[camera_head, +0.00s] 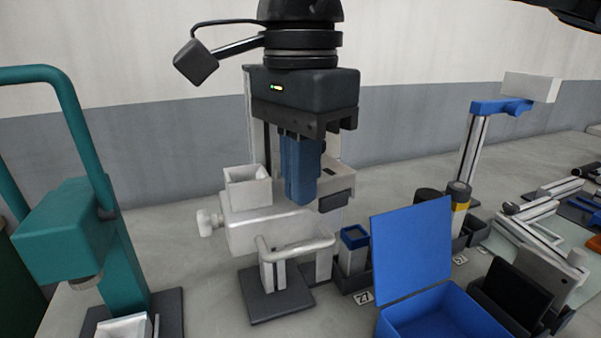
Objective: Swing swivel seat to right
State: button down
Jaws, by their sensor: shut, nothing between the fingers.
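My gripper (302,196) points down near the middle of the head view, its dark-blue fingers shut together and empty. It hangs in front of or over a white metal fixture (262,232) with a side knob and a small open white cup (247,188). Whether the fingers touch the fixture cannot be told. No part is plainly marked as the swivel seat. A blue arm (492,107) bearing a white block (531,87) on a post at the right may swivel, as may the white cup. Part of the fixture is hidden behind the fingers.
A silver bent handle on a dark base (276,304) stands in front of the fixture. An open blue box (398,322) with raised lid is at front right. A teal press (66,235) stands at the left. Dark bins and devices crowd the right.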

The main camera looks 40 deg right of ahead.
dwell(0.4)
jog(key=shift+d, duration=1)
jog(key=shift+a+b, duration=0.1)
jog(key=shift+b, duration=0.2)
jog(key=shift+a+b, duration=0.4)
jog(key=shift+a, duration=0.8)
jog(key=shift+r, duration=0.1)
notch_tip(320, 180, up, 6)
jog(key=p, duration=0.3)
